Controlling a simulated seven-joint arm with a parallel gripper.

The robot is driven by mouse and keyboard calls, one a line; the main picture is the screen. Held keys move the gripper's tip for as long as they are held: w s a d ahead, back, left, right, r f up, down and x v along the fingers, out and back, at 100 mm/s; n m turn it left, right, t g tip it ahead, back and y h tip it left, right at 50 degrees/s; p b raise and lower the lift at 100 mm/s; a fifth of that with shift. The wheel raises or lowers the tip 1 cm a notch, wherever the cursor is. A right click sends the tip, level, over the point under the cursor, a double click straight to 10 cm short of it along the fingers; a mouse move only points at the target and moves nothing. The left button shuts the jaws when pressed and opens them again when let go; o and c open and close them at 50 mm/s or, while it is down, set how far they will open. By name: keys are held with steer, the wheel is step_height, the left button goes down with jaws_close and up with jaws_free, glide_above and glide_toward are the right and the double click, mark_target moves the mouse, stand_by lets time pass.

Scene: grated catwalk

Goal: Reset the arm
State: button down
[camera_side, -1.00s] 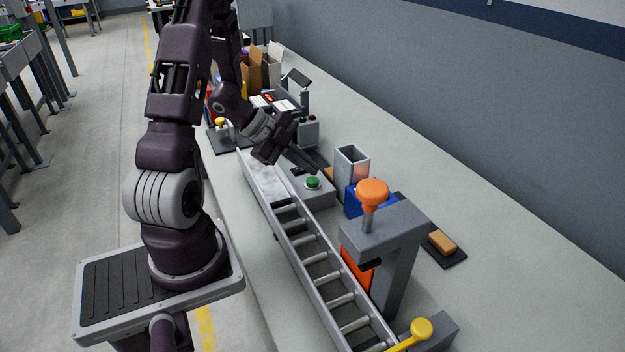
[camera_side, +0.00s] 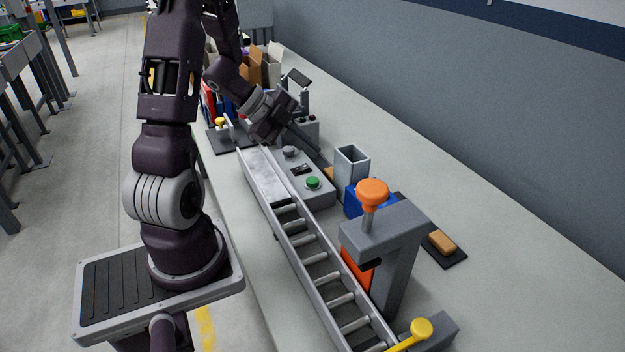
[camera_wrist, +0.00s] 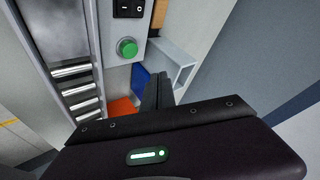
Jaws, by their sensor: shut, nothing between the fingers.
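My gripper (camera_side: 312,150) is above the far end of the control box, shut and empty. In the wrist view its closed fingers (camera_wrist: 158,90) point toward the grey open-topped bin. The control box (camera_side: 325,197) carries a green button (camera_side: 313,183), a black rocker switch (camera_side: 301,169) and a grey knob (camera_side: 290,152). The green button (camera_wrist: 127,47) and the switch (camera_wrist: 130,8) also show in the wrist view. My fingers look apart from the box.
A roller conveyor (camera_side: 318,268) runs along the bench. A grey clamp stand (camera_side: 400,240) with an orange knob (camera_side: 372,192), a grey bin (camera_side: 351,165) and a yellow-knobbed lever (camera_side: 421,329) stand nearby. Cardboard boxes (camera_side: 270,65) stand behind. The bench's right side is mostly clear.

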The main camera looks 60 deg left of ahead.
steer(key=shift+w+r, duration=0.25)
steer(key=w+r+n+t+y, duration=0.25)
steer(key=w+r+y, duration=0.25)
steer(key=r, duration=0.3)
steer(key=s+d+r+n+g+y, duration=0.2)
steer(key=s+d+r+n+y, duration=0.2)
steer(key=r+n, duration=0.35)
steer(key=s+d+f+n+g+h, duration=0.2)
steer(key=s+d+h, duration=0.3)
steer(key=s+d, duration=1.1)
steer(key=shift+s+d+f+n+g, duration=0.15)
steer(key=shift+s+d+n+g, duration=0.2)
steer(key=shift+d+n+g, duration=0.45)
